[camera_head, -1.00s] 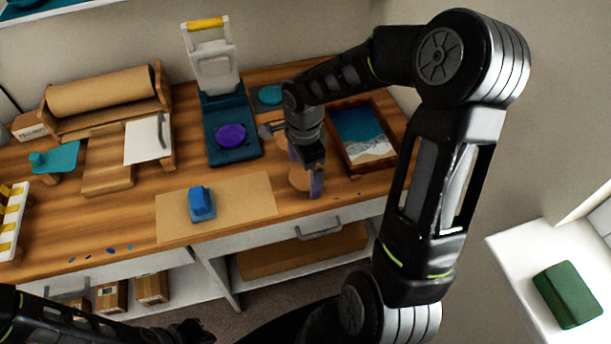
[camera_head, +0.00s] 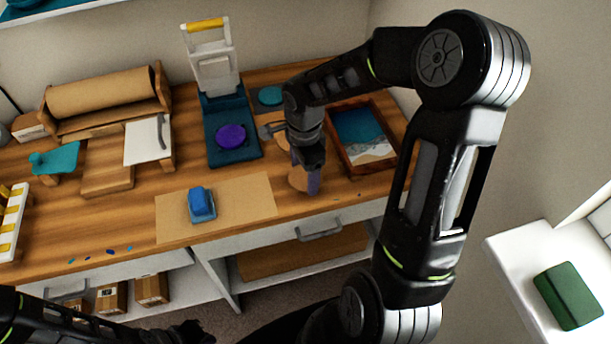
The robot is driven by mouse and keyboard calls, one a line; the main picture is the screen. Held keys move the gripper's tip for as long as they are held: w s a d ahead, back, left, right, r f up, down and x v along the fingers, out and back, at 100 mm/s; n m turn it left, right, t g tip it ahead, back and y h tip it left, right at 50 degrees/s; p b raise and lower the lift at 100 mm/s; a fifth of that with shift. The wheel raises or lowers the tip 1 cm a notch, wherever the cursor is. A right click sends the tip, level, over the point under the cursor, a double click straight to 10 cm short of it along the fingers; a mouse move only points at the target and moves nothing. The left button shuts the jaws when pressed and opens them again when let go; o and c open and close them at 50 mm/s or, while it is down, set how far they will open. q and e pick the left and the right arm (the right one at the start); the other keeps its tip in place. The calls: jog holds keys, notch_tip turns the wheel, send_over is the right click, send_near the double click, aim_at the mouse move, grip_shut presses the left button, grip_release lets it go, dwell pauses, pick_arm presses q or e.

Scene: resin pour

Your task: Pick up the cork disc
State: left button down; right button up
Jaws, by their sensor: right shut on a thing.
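The cork disc (camera_head: 297,179) is a tan round piece near the front edge of the wooden bench, right of the brown paper sheet. My right gripper (camera_head: 305,177), with purple fingertips, is shut on the disc, which shows partly between and beside the fingers. Whether the disc touches the bench is hard to tell. My left arm comes in at the bottom left; its dark gripper end (camera_head: 192,332) is low in front of the bench, and its jaws are not clear.
A framed blue-and-sand resin tray (camera_head: 343,150) lies close right of the gripper. A blue block (camera_head: 201,202) sits on the brown paper (camera_head: 246,196). Another tan round piece shows partly behind my right wrist.

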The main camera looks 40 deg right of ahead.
aim_at(305, 177)
jog(key=c, duration=0.4)
jog(key=shift+r+p, duration=0.25)
jog(key=shift+p, duration=0.1)
notch_tip(305, 177, up, 10)
jog(key=shift+r+b, duration=0.1)
jog(key=shift+b, duration=0.3)
